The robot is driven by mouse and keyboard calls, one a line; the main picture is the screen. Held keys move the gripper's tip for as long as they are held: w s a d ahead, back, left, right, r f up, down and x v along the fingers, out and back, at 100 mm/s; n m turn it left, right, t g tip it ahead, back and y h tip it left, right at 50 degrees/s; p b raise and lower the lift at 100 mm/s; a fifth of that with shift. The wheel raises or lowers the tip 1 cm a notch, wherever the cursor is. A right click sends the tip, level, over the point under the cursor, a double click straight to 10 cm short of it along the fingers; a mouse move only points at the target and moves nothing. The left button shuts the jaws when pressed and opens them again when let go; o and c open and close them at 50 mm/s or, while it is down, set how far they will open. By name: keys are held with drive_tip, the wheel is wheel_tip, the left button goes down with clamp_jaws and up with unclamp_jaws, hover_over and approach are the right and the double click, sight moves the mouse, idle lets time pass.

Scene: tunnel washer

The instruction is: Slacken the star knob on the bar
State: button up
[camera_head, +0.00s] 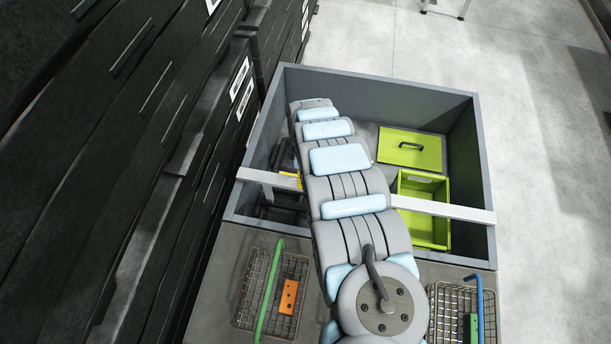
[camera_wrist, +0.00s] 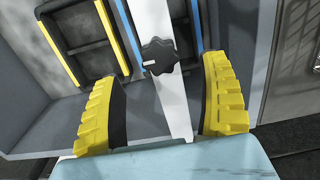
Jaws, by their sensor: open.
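The black star knob (camera_wrist: 159,57) sits on the white bar (camera_wrist: 171,95) in the wrist view, with a small white mark on its left side. My gripper (camera_wrist: 164,90) is open, its yellow ridged fingers on either side of the bar. The knob lies beyond and between the fingertips, and no finger visibly touches it. In the head view the bar (camera_head: 445,209) crosses the grey bin (camera_head: 360,88) from side to side. My arm covers the bar's middle there, and the knob is hidden.
A lime-green box (camera_head: 425,227) and a green lid with a handle (camera_head: 410,150) are inside the bin. Wire baskets (camera_head: 245,293) stand in front, left and right. Dark drawers (camera_head: 110,150) line the left side. Floor is clear at the right.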

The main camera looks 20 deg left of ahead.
wheel_tip(320, 180, up, 8)
drive_tip(key=shift+f, duration=0.25)
idle(0.7)
